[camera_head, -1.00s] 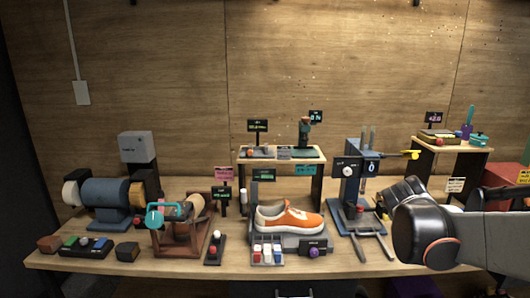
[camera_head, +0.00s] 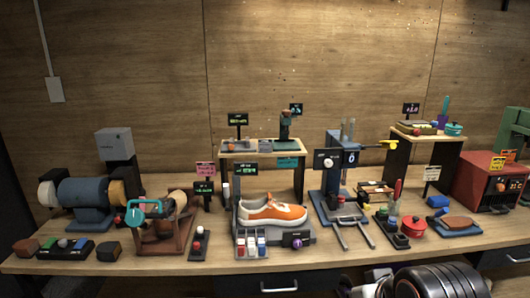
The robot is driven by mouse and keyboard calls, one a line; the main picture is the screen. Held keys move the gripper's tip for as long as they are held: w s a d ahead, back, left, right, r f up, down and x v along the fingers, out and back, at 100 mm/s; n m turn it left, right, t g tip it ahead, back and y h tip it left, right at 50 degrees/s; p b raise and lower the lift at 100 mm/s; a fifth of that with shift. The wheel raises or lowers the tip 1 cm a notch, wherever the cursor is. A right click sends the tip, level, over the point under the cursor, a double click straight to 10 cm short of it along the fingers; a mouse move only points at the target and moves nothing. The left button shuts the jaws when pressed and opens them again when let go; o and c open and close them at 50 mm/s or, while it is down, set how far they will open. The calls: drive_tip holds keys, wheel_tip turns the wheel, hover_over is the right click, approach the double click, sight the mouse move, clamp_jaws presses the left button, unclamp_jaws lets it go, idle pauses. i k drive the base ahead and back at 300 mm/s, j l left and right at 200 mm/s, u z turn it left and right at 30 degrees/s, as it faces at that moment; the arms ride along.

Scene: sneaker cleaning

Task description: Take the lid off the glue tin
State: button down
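Two small round tins show in the head view, and I cannot tell which is the glue tin. A teal tin (camera_head: 453,129) stands on the raised wooden shelf at the right, beside a purple and green upright tool (camera_head: 444,112). A red tin (camera_head: 413,228) stands on the bench below, right of a dark tray holding small bottles (camera_head: 392,230). Both look closed on top, but they are too small to be sure. Part of my arm shows at the bottom edge, right of centre. My gripper's fingers are not visible.
An orange sneaker (camera_head: 273,213) sits on a grey stand mid-bench. A blue press (camera_head: 331,187) stands right of it. A brush-like block on a blue pad (camera_head: 459,223) and a red box machine (camera_head: 486,183) are at the right. A drawer handle (camera_head: 279,287) shows below the bench.

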sight(415, 224)
drive_tip(key=i+l+z, duration=0.3)
drive_tip(key=i+l, duration=0.3)
drive_tip(key=i+l+z, duration=0.3)
drive_tip(key=i+l, duration=0.25)
drive_tip(key=i, duration=0.1)
